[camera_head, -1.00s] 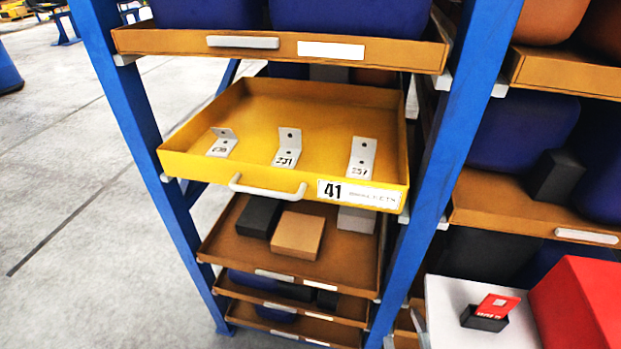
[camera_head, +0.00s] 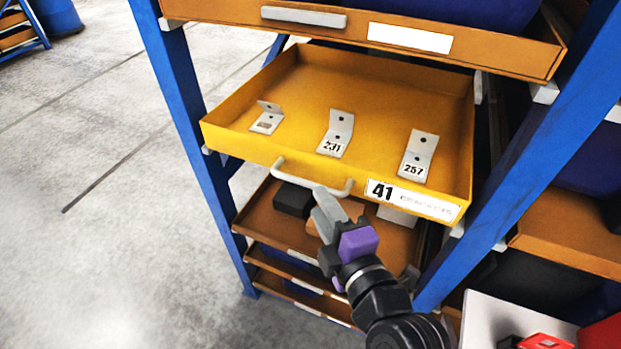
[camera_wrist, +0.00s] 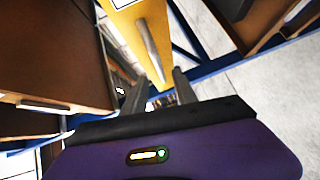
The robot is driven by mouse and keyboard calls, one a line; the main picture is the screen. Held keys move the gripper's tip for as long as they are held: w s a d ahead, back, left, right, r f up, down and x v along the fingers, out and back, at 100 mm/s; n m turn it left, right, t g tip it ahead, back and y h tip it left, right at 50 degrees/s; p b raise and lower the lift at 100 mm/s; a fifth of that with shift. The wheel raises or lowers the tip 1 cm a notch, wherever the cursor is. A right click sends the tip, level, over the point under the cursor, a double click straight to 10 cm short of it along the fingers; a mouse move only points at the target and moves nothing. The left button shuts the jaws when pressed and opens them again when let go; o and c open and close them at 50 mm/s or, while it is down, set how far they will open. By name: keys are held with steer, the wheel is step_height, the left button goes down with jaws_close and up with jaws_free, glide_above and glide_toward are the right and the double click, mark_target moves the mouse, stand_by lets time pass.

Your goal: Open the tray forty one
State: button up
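The yellow tray labelled 41 (camera_head: 235,135) sits in the blue rack in the head view, its inside visible from above. Three pale angle brackets lie in it: a left one (camera_head: 267,118), one marked 231 (camera_head: 336,134) and one marked 257 (camera_head: 418,156). Its light grey bar handle (camera_head: 279,172) is on the front face, left of the number label. My gripper (camera_head: 325,204) is just in front of the handle's right part. In the wrist view the handle (camera_wrist: 149,47) lies ahead, and my gripper's (camera_wrist: 158,95) two fingers are apart with nothing held between them. Contact with the handle cannot be told.
A brown tray (camera_head: 505,54) with dark blue loads is directly above. Lower brown trays (camera_head: 250,215) hold dark and tan blocks. A blue post (camera_head: 545,140) stands close on the right. A red item (camera_head: 545,341) is at the bottom right. Open floor (camera_head: 100,230) lies left.

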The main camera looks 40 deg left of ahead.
mark_target(307, 184)
steer(key=p+x, duration=0.1)
steer(key=x, duration=0.6)
steer(key=shift+w+a+p, duration=0.15)
steer(key=shift+a+p, duration=0.15)
steer(key=shift+p, duration=0.1)
jaws_close()
steer(key=shift+f, duration=0.1)
stand_by(1.0)
